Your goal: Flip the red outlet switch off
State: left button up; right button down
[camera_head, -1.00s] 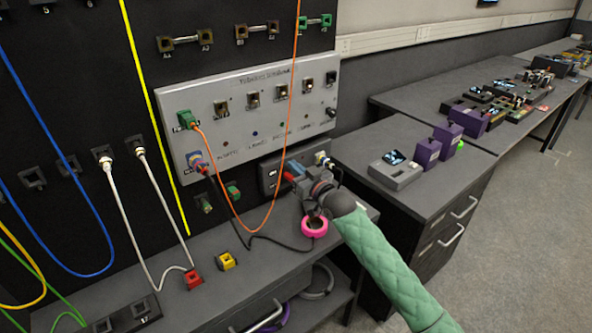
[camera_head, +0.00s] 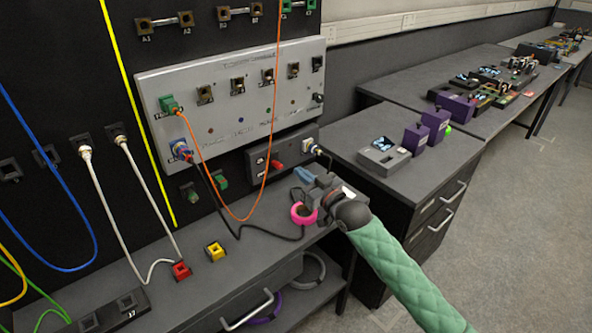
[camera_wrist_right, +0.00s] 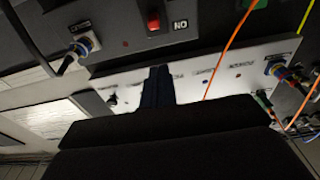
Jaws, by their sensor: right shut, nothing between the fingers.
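The red outlet switch (camera_head: 277,163) is on the front of a dark outlet box (camera_head: 262,168) below the grey panel. In the right wrist view the red switch (camera_wrist_right: 154,20) sits beside an upside-down "ON" label (camera_wrist_right: 181,25); which way it is tipped is too small to tell. My right gripper (camera_head: 302,176) is shut and empty, in front of the box and apart from the switch, to its lower right in the head view. Its closed fingers (camera_wrist_right: 158,82) point toward the box in the right wrist view. My left gripper is not in view.
A plug with a dark cable (camera_head: 311,148) sits at the box's right end. An orange cable (camera_head: 268,160) hangs left of the switch. A pink ring (camera_head: 303,214) lies on the bench below my gripper.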

jog(key=shift+s+d, duration=0.3)
jog(key=shift+s, duration=0.05)
jog(key=shift+f, duration=0.1)
